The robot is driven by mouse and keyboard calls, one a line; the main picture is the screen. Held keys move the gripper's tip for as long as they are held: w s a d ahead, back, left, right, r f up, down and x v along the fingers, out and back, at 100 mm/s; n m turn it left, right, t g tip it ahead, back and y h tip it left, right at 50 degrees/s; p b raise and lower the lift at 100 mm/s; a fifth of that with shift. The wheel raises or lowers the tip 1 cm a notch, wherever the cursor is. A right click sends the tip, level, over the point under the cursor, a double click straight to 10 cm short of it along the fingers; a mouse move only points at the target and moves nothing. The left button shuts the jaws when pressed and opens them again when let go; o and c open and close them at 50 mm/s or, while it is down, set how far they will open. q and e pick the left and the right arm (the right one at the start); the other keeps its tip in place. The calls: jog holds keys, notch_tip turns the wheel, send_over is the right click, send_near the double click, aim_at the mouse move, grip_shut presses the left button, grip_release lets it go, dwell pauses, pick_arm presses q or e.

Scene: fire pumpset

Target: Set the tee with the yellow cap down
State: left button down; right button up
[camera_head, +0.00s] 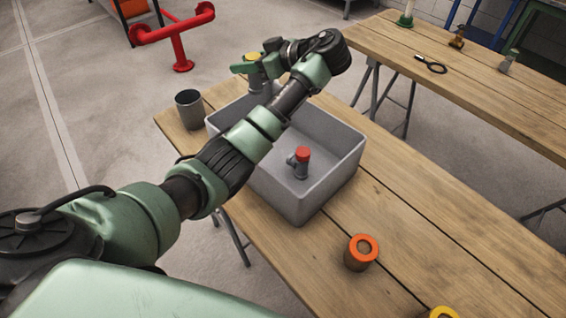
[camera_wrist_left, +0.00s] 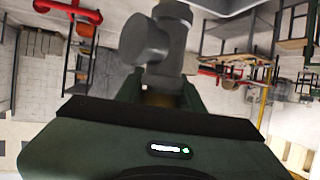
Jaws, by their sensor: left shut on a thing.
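The tee with the yellow cap (camera_head: 257,83) is a grey pipe piece with its yellow cap upward, at the far edge of the grey bin (camera_head: 335,177) in the head view. My left gripper (camera_head: 247,66) is shut on it near the cap. In the left wrist view the grey tee body (camera_wrist_left: 163,42) shows between the fingers (camera_wrist_left: 160,92), its cap mostly hidden. The head view does not clearly show whether the tee touches anything below. My right gripper is not in view.
A red-capped tee (camera_head: 300,163) stands inside the bin. A grey cup (camera_head: 188,109) stands left of the bin on the wooden table (camera_head: 430,270). An orange-topped cylinder (camera_head: 361,253) and a yellow-ringed piece (camera_head: 443,312) stand nearer. A second table (camera_head: 480,85) is at right.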

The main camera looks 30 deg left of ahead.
pick_arm(q)
jog(key=shift+n+g, duration=0.3)
jog(key=shift+g, duration=0.1)
notch_tip(320, 180, down, 15)
jog(key=b, duration=0.3)
jog(key=shift+s+r, duration=0.15)
jog(key=shift+f, duration=2.6)
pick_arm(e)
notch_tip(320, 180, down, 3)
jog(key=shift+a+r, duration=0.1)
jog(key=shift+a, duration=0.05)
pick_arm(q)
jog(key=shift+f, duration=0.1)
jog(key=c, duration=0.9)
grip_release()
jog(key=shift+s, duration=0.1)
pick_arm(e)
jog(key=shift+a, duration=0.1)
